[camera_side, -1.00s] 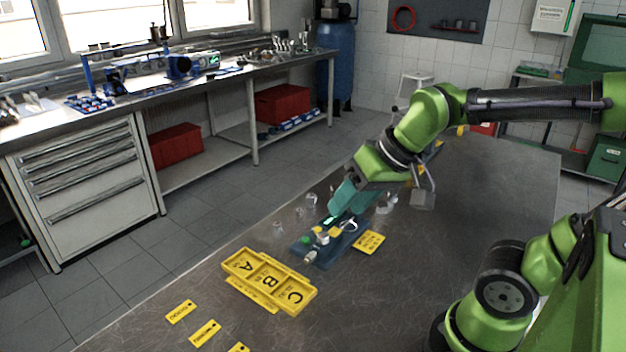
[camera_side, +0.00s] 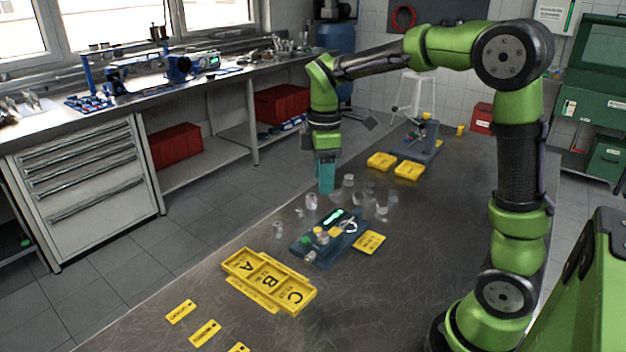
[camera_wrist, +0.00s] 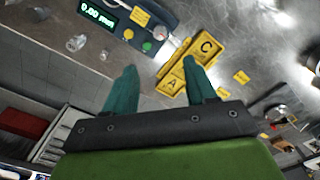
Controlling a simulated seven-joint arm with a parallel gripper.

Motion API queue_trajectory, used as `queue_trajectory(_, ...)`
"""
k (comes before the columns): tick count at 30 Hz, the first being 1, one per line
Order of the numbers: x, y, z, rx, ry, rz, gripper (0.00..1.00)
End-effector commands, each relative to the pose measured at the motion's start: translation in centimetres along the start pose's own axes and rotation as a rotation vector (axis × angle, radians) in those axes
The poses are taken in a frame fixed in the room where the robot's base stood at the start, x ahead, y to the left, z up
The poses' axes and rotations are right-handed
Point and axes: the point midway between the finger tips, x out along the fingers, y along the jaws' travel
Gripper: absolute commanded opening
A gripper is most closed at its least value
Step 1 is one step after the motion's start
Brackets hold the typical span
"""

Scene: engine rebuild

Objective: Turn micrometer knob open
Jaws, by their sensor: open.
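The micrometer (camera_side: 350,226) is a pale C-shaped frame lying on a dark blue-grey stand (camera_side: 309,242) in the middle of the steel table. Its knob (camera_side: 310,256) seems to be the small metal end at the stand's front; it is too small to make out clearly. The stand also shows at the top of the wrist view (camera_wrist: 172,12), with a lit display (camera_wrist: 98,14), a yellow label and a green button. My gripper (camera_side: 326,190) hangs pointing down behind the stand, apart from it. In the wrist view its two teal fingers (camera_wrist: 162,88) are spread, with nothing between them.
A yellow tray (camera_side: 243,282) marked A, B, C lies in front of the stand. A yellow card (camera_side: 369,242) lies to its right. Several clear glass-like pieces (camera_side: 348,181) stand behind it. Another fixture (camera_side: 424,140) and yellow trays (camera_side: 407,170) are farther back. The right table area is bare.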

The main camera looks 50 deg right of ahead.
Motion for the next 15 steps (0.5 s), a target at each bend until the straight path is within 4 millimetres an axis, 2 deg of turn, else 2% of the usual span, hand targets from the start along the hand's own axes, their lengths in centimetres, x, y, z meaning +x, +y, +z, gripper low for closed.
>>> queue_trajectory(15,11.2,-0.1,0.0,0.003,-0.003,-0.004,0.56)
